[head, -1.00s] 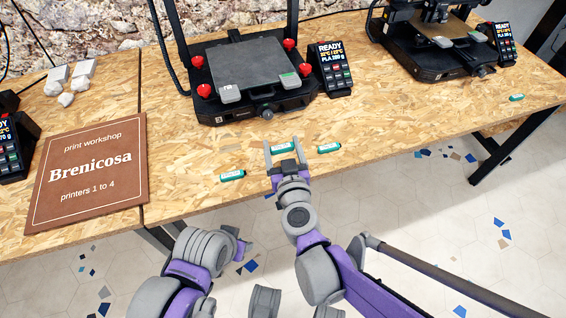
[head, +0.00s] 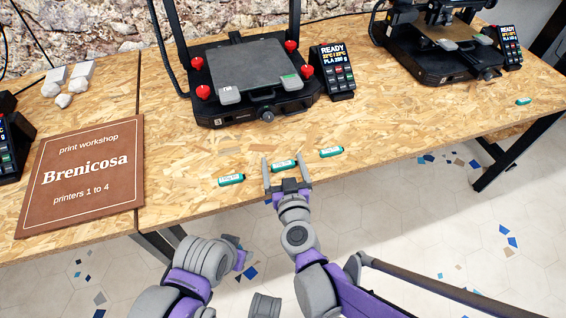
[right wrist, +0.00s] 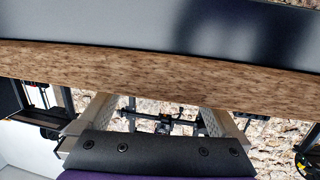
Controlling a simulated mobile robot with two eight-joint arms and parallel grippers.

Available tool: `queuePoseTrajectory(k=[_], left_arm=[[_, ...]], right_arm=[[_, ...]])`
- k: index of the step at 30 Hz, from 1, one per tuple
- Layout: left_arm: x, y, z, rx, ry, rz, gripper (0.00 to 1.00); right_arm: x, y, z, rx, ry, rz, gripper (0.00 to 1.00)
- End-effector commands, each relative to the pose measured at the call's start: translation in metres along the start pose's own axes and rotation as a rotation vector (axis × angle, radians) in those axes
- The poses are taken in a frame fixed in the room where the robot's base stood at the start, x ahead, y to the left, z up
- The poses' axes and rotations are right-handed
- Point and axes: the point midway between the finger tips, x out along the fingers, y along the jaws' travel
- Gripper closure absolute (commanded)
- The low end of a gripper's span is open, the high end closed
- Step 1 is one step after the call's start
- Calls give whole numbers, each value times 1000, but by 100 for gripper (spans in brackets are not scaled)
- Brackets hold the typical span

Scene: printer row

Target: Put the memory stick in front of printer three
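Several green memory sticks lie on the wooden table. Three form a slanting row near the front edge: a left one (head: 231,179), a middle one (head: 284,166) and a right one (head: 331,152). Behind them stands a black printer (head: 265,112), whose small front label looks like a 3. My right gripper (head: 286,160) is open, its fingers on either side of the middle stick with small gaps. In the right wrist view its fingers (right wrist: 150,118) are apart and no stick shows. My left arm's end (head: 240,256) is low, beyond the table edge; its finger state is unclear.
Another green stick (head: 523,101) lies in front of the right printer (head: 440,62). A control box (head: 333,73) stands beside the middle printer. A brown sign (head: 82,175) lies at left. The table between the row and the middle printer is clear.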

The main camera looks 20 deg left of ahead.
Motion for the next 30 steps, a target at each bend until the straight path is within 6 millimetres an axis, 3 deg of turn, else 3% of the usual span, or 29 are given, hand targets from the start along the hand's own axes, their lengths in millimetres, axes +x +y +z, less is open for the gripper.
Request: queuePoseTrajectory(k=[11, 24, 30], left_arm=[[-6, 0, -1, 0, 2, 0, 50], [-24, 0, -6, 0, 8, 0, 50], [-28, 0, -7, 0, 9, 0, 50]], right_arm=[[-9, 0, -5, -1, 0, 0, 0], [-98, 0, -5, 1, 1, -1, 0], [-118, 0, -4, -1, 0, -1, 0]])
